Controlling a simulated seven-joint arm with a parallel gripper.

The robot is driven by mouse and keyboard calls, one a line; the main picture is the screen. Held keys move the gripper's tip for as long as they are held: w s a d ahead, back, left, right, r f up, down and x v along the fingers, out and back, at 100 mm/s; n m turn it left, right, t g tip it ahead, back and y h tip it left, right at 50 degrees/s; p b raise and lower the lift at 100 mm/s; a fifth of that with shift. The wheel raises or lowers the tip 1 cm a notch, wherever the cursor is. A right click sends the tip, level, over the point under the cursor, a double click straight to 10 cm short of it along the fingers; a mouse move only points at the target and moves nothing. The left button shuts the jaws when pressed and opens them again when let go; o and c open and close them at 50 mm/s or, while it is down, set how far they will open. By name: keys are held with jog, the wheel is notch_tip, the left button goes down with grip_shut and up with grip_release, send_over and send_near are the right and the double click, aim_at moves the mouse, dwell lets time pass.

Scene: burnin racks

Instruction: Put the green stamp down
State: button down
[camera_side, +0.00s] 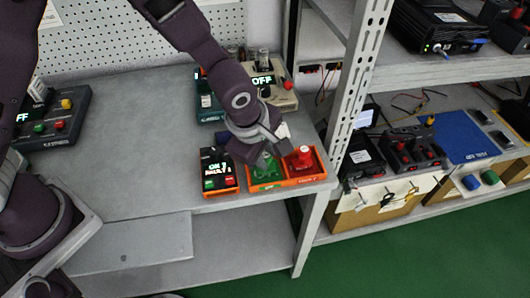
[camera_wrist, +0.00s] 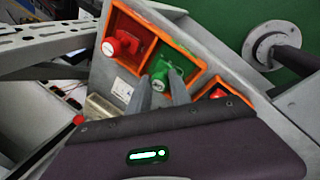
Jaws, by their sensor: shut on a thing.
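The green stamp (camera_wrist: 163,80) is between the two fingers of my gripper (camera_wrist: 166,90) in the wrist view. The gripper is shut on it. The stamp is over the green compartment of the orange tray (camera_wrist: 197,69); I cannot tell whether its base touches the tray floor. In the side view my gripper (camera_side: 261,146) reaches down over the same tray (camera_side: 300,182), and the green stamp (camera_side: 264,168) shows just below it. The red stamp (camera_side: 301,157) stands in the other compartment, to the right in the side view.
A black box with an orange edge and a lit display (camera_side: 217,172) stands close to the tray's left. Devices with "OFF" displays (camera_side: 266,80) stand behind my gripper. A metal rack post (camera_side: 352,90) rises at the right.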

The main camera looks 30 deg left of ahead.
jog(key=c, duration=1.2)
grip_release()
jog(key=v, duration=1.2)
jog(key=s+a+r+m+h, duration=0.1)
jog(key=s+a+r+m, duration=0.55)
jog(key=a+r, duration=0.3)
jog(key=s+a+m, duration=0.2)
jog(key=s+m, duration=0.1)
jog(key=s, duration=0.1)
jog(key=s+a+r+m+t, duration=0.1)
jog(key=s+a+m, duration=0.2)
jog(key=s+m, duration=0.1)
jog(key=s+a+m+y, duration=0.1)
jog(key=s+a+m, duration=0.1)
jog(key=s+m, duration=0.2)
jog(key=shift+a+r+m+t, duration=0.25)
jog(key=shift+a+r+t, duration=0.05)
jog(key=shift+a+t, duration=0.1)
